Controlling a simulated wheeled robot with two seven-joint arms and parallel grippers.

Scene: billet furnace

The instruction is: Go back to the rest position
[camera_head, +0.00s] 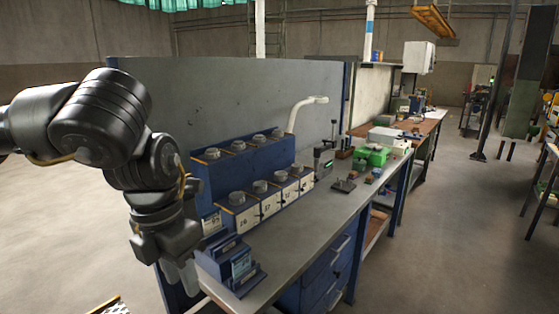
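My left arm comes in from the left, bent, with its wrist hanging down at the near left end of the workbench (270,262). My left gripper (181,276) points down beside the blue holder (232,264) at that end. Its fingers show only small and grey, and I cannot tell whether they are open or shut, or touch the bench. No held object shows. My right gripper is not in view.
A blue stepped rack (240,170) with several numbered white boxes and round metal pieces stands on the bench. Behind it rises a grey panel (240,95). A green case (372,155) lies farther along. Floor (430,240) to the right is clear.

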